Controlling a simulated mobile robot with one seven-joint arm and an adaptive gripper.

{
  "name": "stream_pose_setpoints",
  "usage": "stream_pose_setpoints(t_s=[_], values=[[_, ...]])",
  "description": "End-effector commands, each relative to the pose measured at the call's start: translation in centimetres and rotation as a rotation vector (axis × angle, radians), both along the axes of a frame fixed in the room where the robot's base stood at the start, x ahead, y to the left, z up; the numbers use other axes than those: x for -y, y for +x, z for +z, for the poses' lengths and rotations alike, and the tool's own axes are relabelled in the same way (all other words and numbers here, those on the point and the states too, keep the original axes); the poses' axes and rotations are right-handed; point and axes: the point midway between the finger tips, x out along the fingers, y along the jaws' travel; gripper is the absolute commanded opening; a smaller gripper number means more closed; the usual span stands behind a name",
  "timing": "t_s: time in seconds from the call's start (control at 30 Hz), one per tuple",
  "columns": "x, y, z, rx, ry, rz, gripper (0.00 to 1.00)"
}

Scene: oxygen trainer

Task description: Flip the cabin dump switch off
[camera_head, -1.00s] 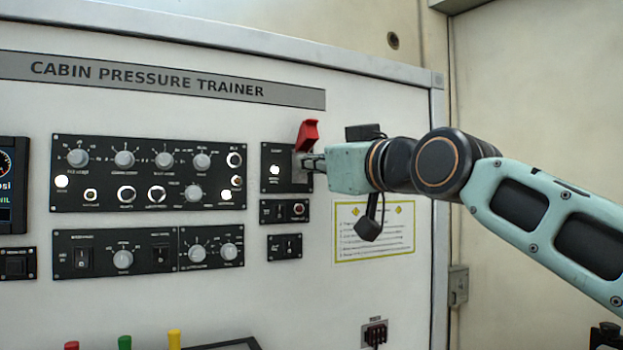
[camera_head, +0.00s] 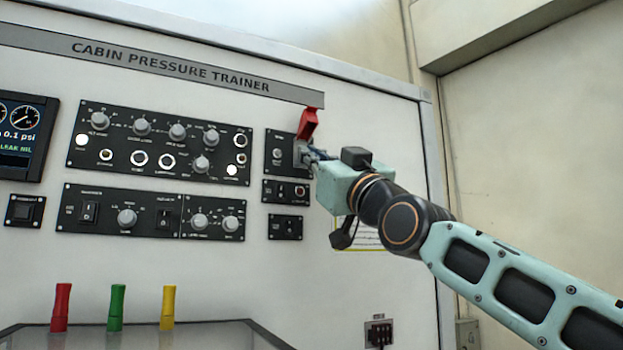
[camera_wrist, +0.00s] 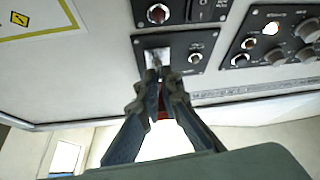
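The cabin dump switch panel (camera_head: 280,140) is the small black panel at the right of the trainer wall. Its red guard (camera_head: 308,124) stands raised. My gripper (camera_head: 308,155) is at the panel's right side, just below the guard, with its fingertips at the light switch plate. In the wrist view the fingertips (camera_wrist: 160,76) are together in front of the metal switch plate (camera_wrist: 157,56). The fingers cover the toggle, so its position is hidden. The round lamp (camera_head: 277,153) on this panel looks dull, and it also shows beside the plate in the wrist view (camera_wrist: 195,58).
Two small switch panels sit right below, the upper one (camera_head: 285,191) close to my gripper. The large knob panel (camera_head: 160,143) lies to the left. Red, green (camera_head: 117,308) and yellow handles stand lower left. The wall right of my arm is clear.

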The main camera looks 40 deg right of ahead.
Motion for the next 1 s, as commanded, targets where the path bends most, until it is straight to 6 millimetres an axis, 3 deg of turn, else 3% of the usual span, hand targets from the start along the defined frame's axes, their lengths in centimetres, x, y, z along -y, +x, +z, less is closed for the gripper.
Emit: stream_pose_setpoints(t_s=[0.03,0.5,1.0], values=[[-0.07,0.16,-1.01,0.024,-0.005,0.003,0.00],[0.05,0.60,-1.30,0.228,-0.054,0.003,0.00],[0.15,0.70,-1.14,0.280,-0.068,0.001,0.00]])
